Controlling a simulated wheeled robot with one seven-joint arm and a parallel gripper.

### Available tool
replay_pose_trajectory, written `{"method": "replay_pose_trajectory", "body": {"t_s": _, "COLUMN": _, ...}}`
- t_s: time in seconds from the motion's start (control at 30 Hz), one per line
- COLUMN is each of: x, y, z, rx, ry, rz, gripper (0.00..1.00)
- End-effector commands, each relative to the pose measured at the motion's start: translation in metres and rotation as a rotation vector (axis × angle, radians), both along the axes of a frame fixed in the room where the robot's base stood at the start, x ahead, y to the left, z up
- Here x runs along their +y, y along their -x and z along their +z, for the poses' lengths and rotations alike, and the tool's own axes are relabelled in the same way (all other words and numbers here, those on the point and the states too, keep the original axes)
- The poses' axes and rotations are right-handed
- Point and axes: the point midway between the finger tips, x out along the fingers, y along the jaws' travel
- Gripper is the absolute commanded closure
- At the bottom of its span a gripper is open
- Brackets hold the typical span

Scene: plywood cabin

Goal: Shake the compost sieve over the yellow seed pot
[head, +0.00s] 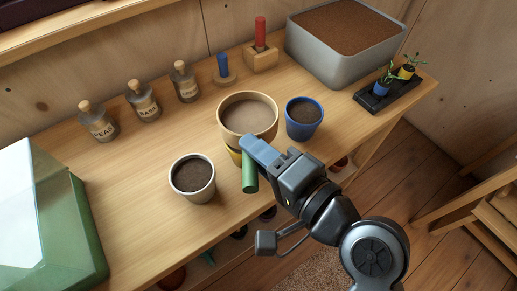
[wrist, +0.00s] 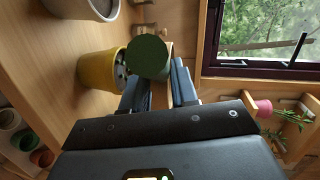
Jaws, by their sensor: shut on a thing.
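The compost sieve (head: 232,100) is a round, light wooden ring with a pale brown mesh or fill and a green handle (head: 250,175). My gripper (head: 257,152) is shut on that handle. In the wrist view the handle's round green end (wrist: 148,57) shows between the fingers (wrist: 158,92). The yellow seed pot (head: 234,156) is mostly hidden under the sieve in the head view. In the wrist view the yellow pot (wrist: 98,70) stands beside the handle, its rim towards the sieve, with dark and pale bits at its mouth.
A white pot (head: 205,192) of soil stands left of the sieve, a blue pot (head: 318,122) close on its right. A green-glass box (head: 60,225) is left.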

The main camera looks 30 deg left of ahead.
Motion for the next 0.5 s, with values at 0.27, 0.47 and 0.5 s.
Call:
{"method": "replay_pose_trajectory", "body": {"t_s": 0.27, "x": 0.028, "y": 0.0, "z": 0.002, "rx": -0.002, "ry": 0.001, "rz": 0.001, "gripper": 1.0}}
{"method": "replay_pose_trajectory", "body": {"t_s": 0.47, "x": 0.026, "y": 0.0, "z": 0.0, "rx": -0.001, "ry": 0.0, "rz": -0.002, "gripper": 1.0}}
{"method": "replay_pose_trajectory", "body": {"t_s": 0.5, "x": 0.023, "y": 0.0, "z": 0.0, "rx": 0.0, "ry": 0.0, "rz": -0.002, "gripper": 1.0}}
